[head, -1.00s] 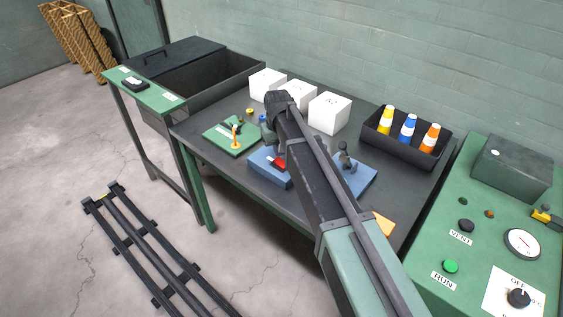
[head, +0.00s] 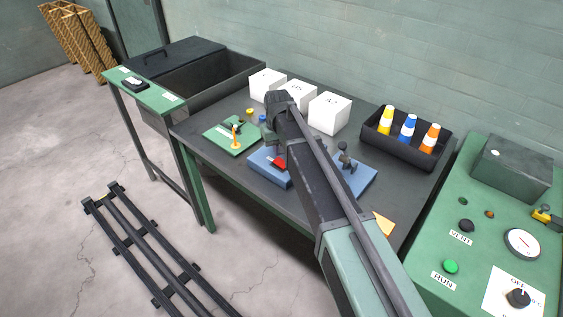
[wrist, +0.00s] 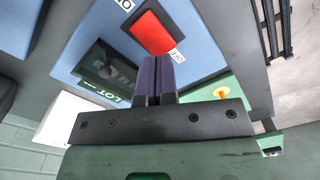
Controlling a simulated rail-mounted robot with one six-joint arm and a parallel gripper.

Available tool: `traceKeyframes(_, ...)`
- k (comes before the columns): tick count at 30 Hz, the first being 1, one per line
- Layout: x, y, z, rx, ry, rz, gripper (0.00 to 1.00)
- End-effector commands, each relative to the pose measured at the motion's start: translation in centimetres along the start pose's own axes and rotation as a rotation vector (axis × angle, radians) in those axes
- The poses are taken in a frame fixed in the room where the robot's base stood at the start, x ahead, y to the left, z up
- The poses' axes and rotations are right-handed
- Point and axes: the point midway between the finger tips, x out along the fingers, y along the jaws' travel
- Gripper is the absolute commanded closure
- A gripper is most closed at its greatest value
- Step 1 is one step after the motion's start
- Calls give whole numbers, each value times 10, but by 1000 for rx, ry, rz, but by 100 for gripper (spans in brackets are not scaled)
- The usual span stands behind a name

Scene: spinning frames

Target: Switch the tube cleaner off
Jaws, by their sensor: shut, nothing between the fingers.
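The tube cleaner appears to be the blue box (head: 262,169) with a red rocker switch (head: 280,164) on the work table, left of my arm. In the wrist view the red switch (wrist: 153,34) lies on the blue top (wrist: 200,42), with small white labels at two ends; one seems to read O, the other is only partly legible. My gripper (wrist: 157,60) is shut and empty. Its fingertips are at the near edge of the switch in that view; I cannot tell whether they touch. In the head view my gripper (head: 274,150) is just above the box, partly hidden by my arm.
A green plate (head: 222,142) with an orange peg is left of the box; a blue stand (head: 364,178) is right of my arm. White boxes (head: 330,113) stand behind. A black bin (head: 432,155) of coloured cones and a green control panel (head: 475,225) are at right.

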Motion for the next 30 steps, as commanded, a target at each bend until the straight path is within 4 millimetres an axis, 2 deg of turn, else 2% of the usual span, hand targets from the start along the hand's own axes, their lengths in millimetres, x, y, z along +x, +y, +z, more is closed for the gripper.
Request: traceKeyframes(30, 12, 0, 0, 0, 0, 0, 100)
